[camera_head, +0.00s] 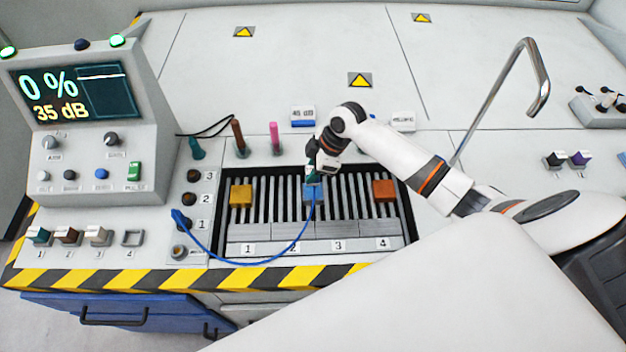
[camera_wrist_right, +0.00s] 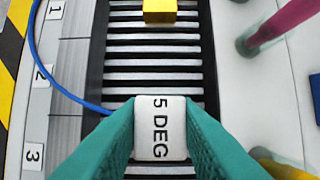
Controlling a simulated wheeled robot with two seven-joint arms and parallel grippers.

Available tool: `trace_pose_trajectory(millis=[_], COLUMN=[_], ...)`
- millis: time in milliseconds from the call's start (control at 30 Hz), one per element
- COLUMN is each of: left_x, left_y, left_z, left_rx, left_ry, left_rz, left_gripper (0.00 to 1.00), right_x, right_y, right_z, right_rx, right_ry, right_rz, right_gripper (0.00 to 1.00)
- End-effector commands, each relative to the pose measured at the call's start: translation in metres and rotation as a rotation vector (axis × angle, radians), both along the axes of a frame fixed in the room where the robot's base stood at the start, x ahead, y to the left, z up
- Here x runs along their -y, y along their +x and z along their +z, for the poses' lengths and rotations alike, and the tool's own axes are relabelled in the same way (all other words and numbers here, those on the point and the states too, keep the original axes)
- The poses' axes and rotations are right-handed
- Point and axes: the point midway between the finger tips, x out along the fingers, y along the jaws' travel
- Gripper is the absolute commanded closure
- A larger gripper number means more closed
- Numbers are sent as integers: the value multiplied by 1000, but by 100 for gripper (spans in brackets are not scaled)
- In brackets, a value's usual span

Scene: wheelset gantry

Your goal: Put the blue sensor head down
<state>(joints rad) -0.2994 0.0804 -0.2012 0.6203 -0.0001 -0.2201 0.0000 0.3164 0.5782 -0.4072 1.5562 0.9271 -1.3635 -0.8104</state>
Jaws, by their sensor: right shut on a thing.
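The blue sensor head (camera_head: 312,194) is in my right gripper (camera_head: 312,177), at the slatted grate between the yellow and orange blocks. My right gripper's teal fingers (camera_wrist_right: 160,135) are shut on its sides in the right wrist view. That view shows its white top face (camera_wrist_right: 160,128) with the letters "5 DEG". A blue cable (camera_head: 232,263) loops from the sensor head to the left panel. I cannot tell whether the head touches the grate (camera_head: 346,213) or hangs just above it. My left gripper is not in view.
A yellow block (camera_head: 241,194) and an orange block (camera_head: 384,190) are on the grate, to either side. A brown peg (camera_head: 238,137) and a pink peg (camera_head: 274,138) stand behind it. A console (camera_head: 88,120) reads "0 %" and "35 dB". Number plates line the grate's front.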

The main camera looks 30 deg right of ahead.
Motion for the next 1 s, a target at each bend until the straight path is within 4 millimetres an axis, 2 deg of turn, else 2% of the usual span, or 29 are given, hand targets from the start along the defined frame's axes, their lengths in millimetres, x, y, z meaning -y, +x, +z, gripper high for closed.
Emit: trace_pose_trajectory(millis=[400,767,800,900,1000], left_x=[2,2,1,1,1], left_y=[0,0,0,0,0], left_z=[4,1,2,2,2], left_rx=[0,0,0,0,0], left_ry=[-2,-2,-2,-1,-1], left_rz=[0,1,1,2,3], left_gripper=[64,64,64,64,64], right_x=[0,0,0,0,0], right_y=[0,0,0,0,0], right_z=[-46,-51,-50,-49,-49], right_rx=[-1,0,0,0,0], right_ry=[-1,-1,-1,-1,-1], right_rz=[-2,0,0,0,0], right_gripper=[98,98,68,52,51])
